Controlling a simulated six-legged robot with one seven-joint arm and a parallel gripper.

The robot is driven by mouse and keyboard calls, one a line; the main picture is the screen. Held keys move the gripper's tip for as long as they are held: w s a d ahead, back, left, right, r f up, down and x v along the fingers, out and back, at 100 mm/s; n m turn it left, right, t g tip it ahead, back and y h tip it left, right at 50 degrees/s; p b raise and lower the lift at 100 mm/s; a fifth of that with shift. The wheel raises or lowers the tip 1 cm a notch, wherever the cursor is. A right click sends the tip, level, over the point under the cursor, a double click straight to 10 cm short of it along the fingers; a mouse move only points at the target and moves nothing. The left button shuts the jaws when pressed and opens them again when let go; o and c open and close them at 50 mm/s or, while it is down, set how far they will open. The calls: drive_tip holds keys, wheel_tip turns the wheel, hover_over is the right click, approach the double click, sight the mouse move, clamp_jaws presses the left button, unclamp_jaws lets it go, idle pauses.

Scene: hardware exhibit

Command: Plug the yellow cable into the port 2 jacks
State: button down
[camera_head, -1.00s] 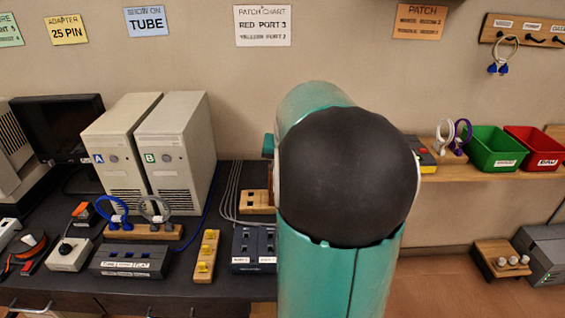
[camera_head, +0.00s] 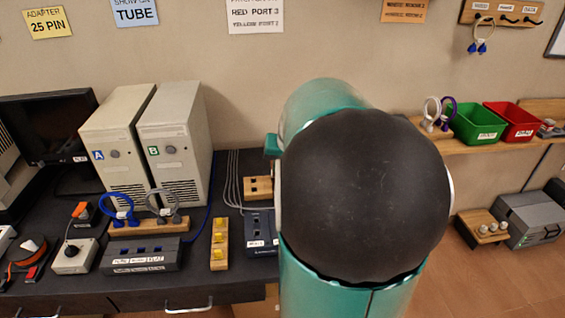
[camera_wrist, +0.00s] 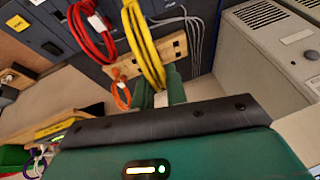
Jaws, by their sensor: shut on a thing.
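In the wrist view my gripper (camera_wrist: 160,88) has its two green fingers closed at the lower end of the yellow cable (camera_wrist: 143,45), a looped coil. A white piece shows between the fingers. A wooden block with dark jacks (camera_wrist: 179,45) lies behind the yellow loop. It also shows in the head view (camera_head: 258,187), at the back of the bench. A dark box with jacks (camera_head: 262,222) stands in front of it, partly hidden by my arm. The gripper and yellow cable are hidden behind my arm in the head view. Port numbers are not readable.
A red cable coil (camera_wrist: 92,32) hangs beside the yellow one, and a small orange loop (camera_wrist: 121,95) is near. Grey cables (camera_head: 232,180) run down left of the wooden block. A beige tower (camera_head: 175,145) stands further left. The wall chart (camera_head: 256,15) pairs yellow with port 2.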

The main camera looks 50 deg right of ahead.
drive_tip(key=shift+a, duration=0.25)
drive_tip(key=shift+f, duration=0.1)
drive_tip(key=shift+d+f, duration=0.2)
drive_tip(key=shift+f, duration=0.15)
drive_tip(key=shift+a+f, duration=0.15)
drive_tip(key=shift+f, duration=3.35)
idle(1.2)
drive_tip(key=c, duration=0.7)
unclamp_jaws()
